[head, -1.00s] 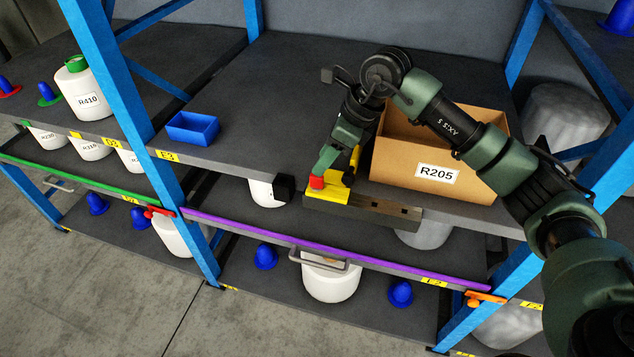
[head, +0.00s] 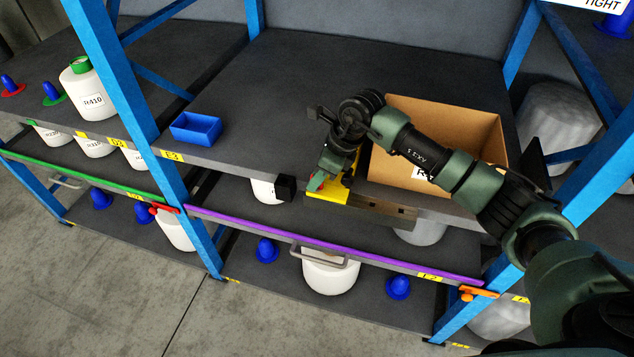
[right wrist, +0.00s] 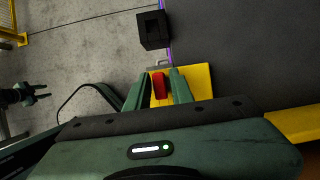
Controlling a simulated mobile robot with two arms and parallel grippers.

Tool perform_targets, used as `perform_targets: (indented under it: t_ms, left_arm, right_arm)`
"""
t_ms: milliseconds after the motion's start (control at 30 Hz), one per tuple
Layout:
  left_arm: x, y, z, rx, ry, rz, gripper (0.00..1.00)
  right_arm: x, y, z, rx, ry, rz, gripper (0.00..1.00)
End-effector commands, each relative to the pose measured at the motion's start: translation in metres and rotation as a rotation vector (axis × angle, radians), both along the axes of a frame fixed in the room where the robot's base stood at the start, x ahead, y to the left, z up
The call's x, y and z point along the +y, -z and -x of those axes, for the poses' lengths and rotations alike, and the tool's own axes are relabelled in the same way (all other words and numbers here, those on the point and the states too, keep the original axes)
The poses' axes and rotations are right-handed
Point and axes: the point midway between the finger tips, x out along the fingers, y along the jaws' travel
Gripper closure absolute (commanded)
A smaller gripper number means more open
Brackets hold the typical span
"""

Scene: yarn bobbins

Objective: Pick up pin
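A small red piece, which I take for the pin (right wrist: 159,86), stands in the yellow holder (right wrist: 198,80) at the shelf's front edge. In the head view the yellow holder (head: 330,190) sits left of the cardboard box, and the red piece is mostly hidden by my gripper. My right gripper (right wrist: 158,76) is low over the holder, its two green fingers on either side of the red piece with small gaps. It also shows in the head view (head: 322,180). My left gripper (right wrist: 40,93) is small at the wrist view's left edge, fingers apart and empty.
An open cardboard box (head: 405,163) stands right beside my right arm. A black block (head: 285,187) juts from the shelf edge left of the holder. A blue bin (head: 195,128) stands further left. A purple rail (head: 330,243) runs below, and blue posts (head: 185,215) flank the bay.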

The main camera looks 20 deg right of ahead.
Motion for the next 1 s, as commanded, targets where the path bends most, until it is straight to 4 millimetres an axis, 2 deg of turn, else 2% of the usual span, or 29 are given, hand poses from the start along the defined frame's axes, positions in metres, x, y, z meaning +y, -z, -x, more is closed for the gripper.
perform_targets:
  t_ms: [33,67,467,567,800,1000]
  left_arm:
    - [0.0,0.0,0.0,0.0,0.0,0.0,0.64]
    - [0.0,0.0,0.0,0.0,0.0,0.0,0.64]
    - [0.0,0.004,0.0,-0.001,0.0,0.0,0.64]
    - [0.0,0.012,0.0,-0.001,0.0,0.0,0.64]
    - [0.0,0.031,-0.001,-0.001,0.0,0.0,0.64]
    - [0.0,0.038,-0.001,-0.002,0.0,-0.001,0.64]
  right_arm:
    - [0.0,0.0,0.0,0.0,0.0,0.0,0.94]
    - [0.0,0.0,0.0,0.0,0.0,0.0,1.0]
    - [0.0,-0.006,-0.001,-0.002,0.0,-0.001,1.0]
    - [0.0,-0.019,-0.001,-0.005,0.0,0.0,1.0]
    - [0.0,-0.068,-0.002,-0.007,-0.001,0.0,1.0]
    - [0.0,-0.095,-0.001,-0.002,-0.001,-0.001,1.0]
